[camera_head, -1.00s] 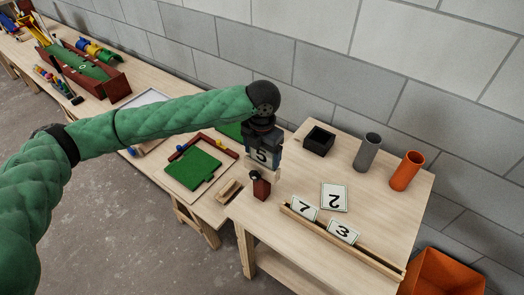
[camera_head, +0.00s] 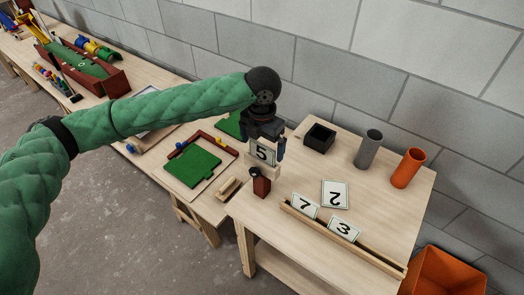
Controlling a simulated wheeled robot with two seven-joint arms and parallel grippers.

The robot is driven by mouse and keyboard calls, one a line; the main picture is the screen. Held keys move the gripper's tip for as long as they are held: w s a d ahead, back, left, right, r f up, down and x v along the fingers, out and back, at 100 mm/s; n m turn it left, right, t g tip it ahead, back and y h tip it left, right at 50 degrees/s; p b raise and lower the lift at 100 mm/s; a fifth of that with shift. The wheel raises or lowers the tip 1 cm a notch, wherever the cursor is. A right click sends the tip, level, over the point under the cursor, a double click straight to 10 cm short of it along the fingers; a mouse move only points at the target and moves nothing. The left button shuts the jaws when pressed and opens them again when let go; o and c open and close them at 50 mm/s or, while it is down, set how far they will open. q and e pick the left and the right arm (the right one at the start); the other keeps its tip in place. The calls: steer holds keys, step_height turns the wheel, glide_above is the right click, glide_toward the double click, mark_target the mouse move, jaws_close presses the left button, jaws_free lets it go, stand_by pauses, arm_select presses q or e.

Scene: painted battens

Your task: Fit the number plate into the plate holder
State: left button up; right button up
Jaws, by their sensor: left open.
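A white number plate with a black 5 (camera_head: 263,153) stands upright at the back left of the right table. Its lower edge meets a small light wooden block (camera_head: 268,171), which looks like a stand; how deep it sits there I cannot tell. My left gripper (camera_head: 266,150) points down over this plate, its fingers open at either side of it. A long wooden rail holder (camera_head: 362,255) runs along the front of the table. Plates 7 (camera_head: 305,206) and 3 (camera_head: 344,230) lean in it. My right gripper is out of view.
A dark red block (camera_head: 261,186) stands just in front of the 5 plate. A black open box (camera_head: 319,138), a grey cylinder (camera_head: 368,149) and an orange cylinder (camera_head: 408,168) stand at the back. An orange bin (camera_head: 440,275) is at the lower right.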

arm_select(q)
step_height(320, 180, up, 5)
steer(key=shift+f+b, duration=0.1)
steer(key=shift+b, duration=0.6)
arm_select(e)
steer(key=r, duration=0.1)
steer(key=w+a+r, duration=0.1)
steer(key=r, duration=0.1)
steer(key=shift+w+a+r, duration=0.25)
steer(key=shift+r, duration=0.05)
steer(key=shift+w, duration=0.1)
